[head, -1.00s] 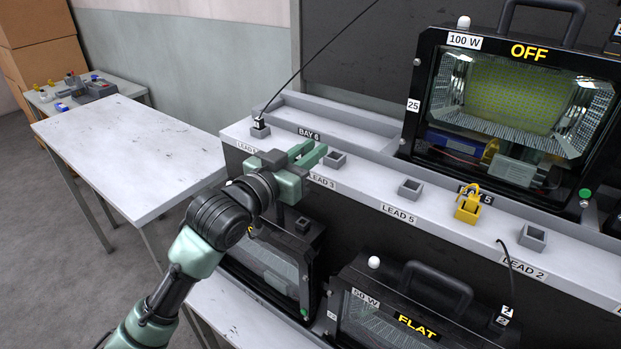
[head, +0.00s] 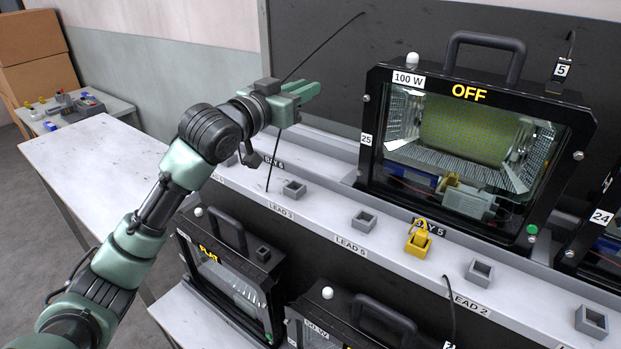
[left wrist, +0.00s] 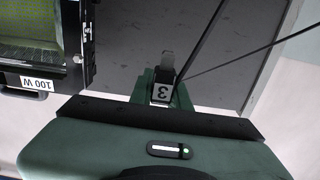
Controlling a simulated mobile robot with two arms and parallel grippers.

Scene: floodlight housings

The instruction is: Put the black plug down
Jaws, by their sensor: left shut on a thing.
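My left gripper (head: 303,92) is raised above the lead shelf, near the bay 6 end, with its fingers pointing right. In the left wrist view the gripper (left wrist: 163,88) is shut on a black plug with a white label "3" (left wrist: 161,93). In the head view the gripper hides this plug. A black cable (head: 274,160) hangs below the gripper towards the shelf. Square grey holders line the shelf: one by the LEAD 3 label (head: 294,189) and one by LEAD 5 (head: 364,221) look empty. My right gripper is not in view.
A floodlight marked 100 W and OFF (head: 470,130) stands behind the shelf, with a plug labelled 5 (head: 560,75) at its top right. More floodlights (head: 225,275) stand below. A white table (head: 95,165) is at left.

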